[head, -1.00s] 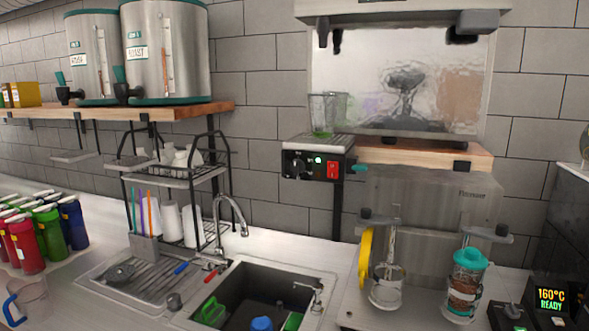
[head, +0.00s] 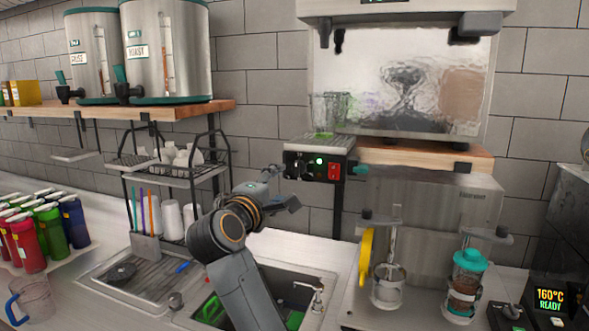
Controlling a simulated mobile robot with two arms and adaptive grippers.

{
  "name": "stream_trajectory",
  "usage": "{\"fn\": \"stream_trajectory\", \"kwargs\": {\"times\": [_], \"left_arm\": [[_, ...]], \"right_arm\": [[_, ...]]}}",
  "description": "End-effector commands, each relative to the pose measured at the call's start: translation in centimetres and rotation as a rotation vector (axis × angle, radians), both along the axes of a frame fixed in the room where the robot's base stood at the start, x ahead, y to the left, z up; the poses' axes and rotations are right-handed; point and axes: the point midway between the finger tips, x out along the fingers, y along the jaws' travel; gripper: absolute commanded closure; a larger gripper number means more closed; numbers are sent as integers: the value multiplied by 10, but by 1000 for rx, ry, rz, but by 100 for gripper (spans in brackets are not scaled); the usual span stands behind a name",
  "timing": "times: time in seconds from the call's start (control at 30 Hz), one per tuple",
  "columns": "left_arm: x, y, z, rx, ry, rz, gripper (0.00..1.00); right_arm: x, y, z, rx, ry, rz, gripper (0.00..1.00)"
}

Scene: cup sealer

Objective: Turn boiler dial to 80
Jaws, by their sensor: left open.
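The boiler's black control box (head: 311,171) hangs beside the wooden shelf, below a metal drip tray. Its dark dial (head: 292,168) is at the left end of its face, beside a lit green light (head: 319,160) and a red switch (head: 333,172). The dial's setting is too small to read. My left gripper (head: 284,184) is open and empty, just left of and slightly below the dial, with no clear contact. The arm rises from the bottom over the sink. My right gripper is not in view.
A wire rack (head: 180,168) with cups stands left of my left arm. The sink (head: 290,283) lies below it. A clear glass (head: 328,112) stands above the control box. A machine with a yellow handle (head: 366,256) and a jar (head: 468,275) is at the right.

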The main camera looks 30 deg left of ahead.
Motion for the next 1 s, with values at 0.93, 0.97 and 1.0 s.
{"fn": "stream_trajectory", "kwargs": {"times": [0.93,0.97,1.0], "left_arm": [[108,26,0,4,2,0,43],[108,26,0,4,2,0,43],[108,26,0,4,2,0,49]], "right_arm": [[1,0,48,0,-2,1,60],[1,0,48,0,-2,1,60],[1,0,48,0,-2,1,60]]}}
